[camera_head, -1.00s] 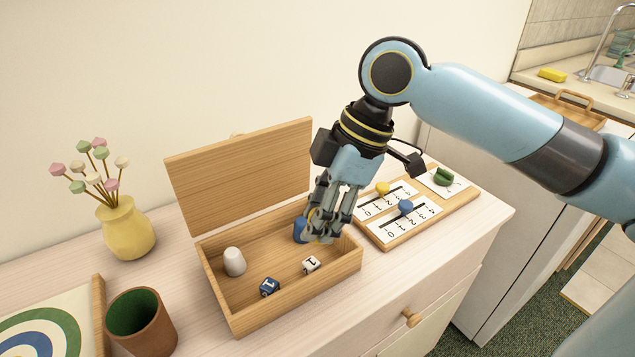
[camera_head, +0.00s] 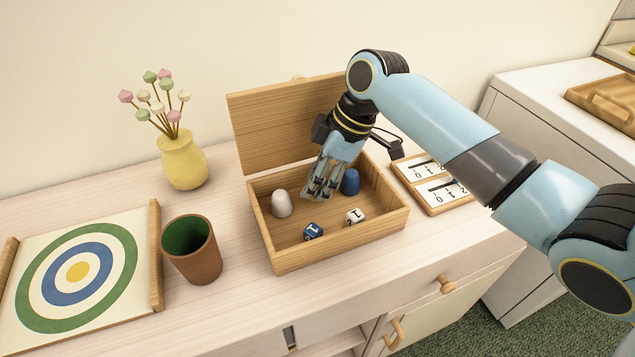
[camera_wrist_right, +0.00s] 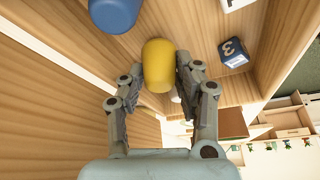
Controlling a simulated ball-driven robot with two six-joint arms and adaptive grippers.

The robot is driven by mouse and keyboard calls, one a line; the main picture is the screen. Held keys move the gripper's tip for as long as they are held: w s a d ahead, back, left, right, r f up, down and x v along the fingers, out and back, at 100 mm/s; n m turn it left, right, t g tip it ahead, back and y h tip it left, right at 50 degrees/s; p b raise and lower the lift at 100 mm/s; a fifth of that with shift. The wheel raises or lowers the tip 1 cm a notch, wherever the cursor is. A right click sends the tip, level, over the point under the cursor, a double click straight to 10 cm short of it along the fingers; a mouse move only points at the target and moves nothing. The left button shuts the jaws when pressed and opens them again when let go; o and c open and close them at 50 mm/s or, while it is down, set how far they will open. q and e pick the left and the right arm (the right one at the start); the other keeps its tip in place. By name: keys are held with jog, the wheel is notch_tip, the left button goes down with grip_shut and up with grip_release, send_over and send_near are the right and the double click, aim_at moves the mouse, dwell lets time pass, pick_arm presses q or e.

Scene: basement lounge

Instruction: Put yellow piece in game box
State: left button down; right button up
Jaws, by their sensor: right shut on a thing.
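The yellow piece (camera_wrist_right: 158,65) shows in the right wrist view between the fingers of my right gripper (camera_wrist_right: 160,84), which is shut on it. In the head view my right gripper (camera_head: 319,193) points down inside the open wooden game box (camera_head: 288,258), and its fingers hide the yellow piece. A blue piece (camera_head: 351,182) stands just right of the fingers, and a white piece (camera_head: 281,204) stands to their left. Whether the yellow piece touches the box floor I cannot tell. My left gripper is out of view.
A blue die (camera_head: 313,231) and a white die (camera_head: 355,217) lie in the box near its front. The raised lid (camera_head: 285,128) stands behind. A score board (camera_head: 437,192) is at right. A brown cup (camera_head: 194,252), yellow vase (camera_head: 183,163) and target board (camera_head: 78,272) are at left.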

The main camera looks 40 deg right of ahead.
jog(key=shift+f, duration=0.6)
jog(key=o, duration=0.6)
jog(key=shift+f, duration=0.1)
jog(key=shift+c, duration=0.2)
jog(key=shift+d+r, duration=0.1)
jog(key=shift+r, duration=0.3)
jog(key=v, duration=1.1)
jog(key=shift+r, duration=0.2)
jog(key=shift+s, duration=0.15)
